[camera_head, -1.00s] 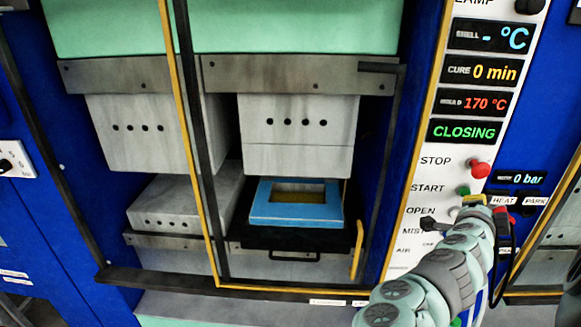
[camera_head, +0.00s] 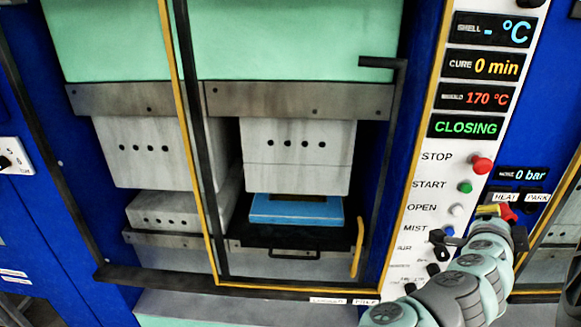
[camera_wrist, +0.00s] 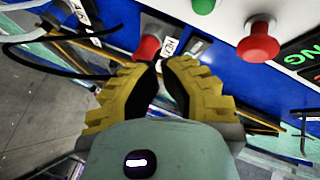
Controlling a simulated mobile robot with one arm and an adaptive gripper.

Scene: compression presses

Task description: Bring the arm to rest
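My gripper (camera_wrist: 160,64) has yellow ribbed fingers, and in the wrist view their tips come together with nothing seen between them. In the head view the gripper (camera_head: 495,211) is in front of the control panel at the right, near the HEAT and PARK labels. My arm reaches up to it from the bottom right. A red part (camera_wrist: 148,47) shows just beyond the fingertips; I cannot tell whether they touch it.
The control panel has a red STOP button (camera_head: 482,164), a green START button (camera_head: 464,187) and a display reading CLOSING (camera_head: 466,127). The upper press block (camera_head: 298,155) hangs close above a blue mould frame (camera_head: 296,209). A dark cable (camera_wrist: 50,40) runs at upper left in the wrist view.

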